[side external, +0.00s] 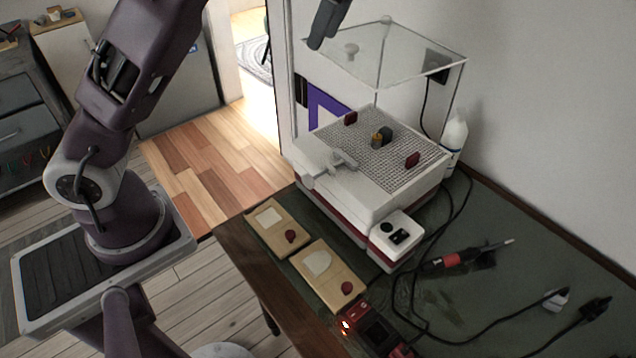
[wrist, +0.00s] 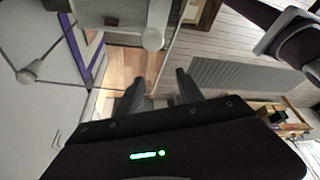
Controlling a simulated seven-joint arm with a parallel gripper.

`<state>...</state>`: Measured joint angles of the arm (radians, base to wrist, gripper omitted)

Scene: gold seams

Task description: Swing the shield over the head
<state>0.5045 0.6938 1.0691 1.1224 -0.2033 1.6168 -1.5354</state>
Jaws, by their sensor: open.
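The shield (side external: 420,62) is a clear, box-like cover with thin edges, raised above the white machine (side external: 340,205) in the side view. A pale round knob (side external: 351,48) shows on it. My gripper (side external: 327,25) is at the top of the side view, left of and above the shield, partly cut off. In the wrist view its fingers (wrist: 158,90) are apart with nothing between them. A white round knob (wrist: 152,39) lies just beyond them.
Two wooden boards (side external: 328,275) with red knobs lie in front of the machine. A soldering-iron-like tool (side external: 460,258), cables and a white bottle (side external: 455,140) are at the right. A wall stands behind.

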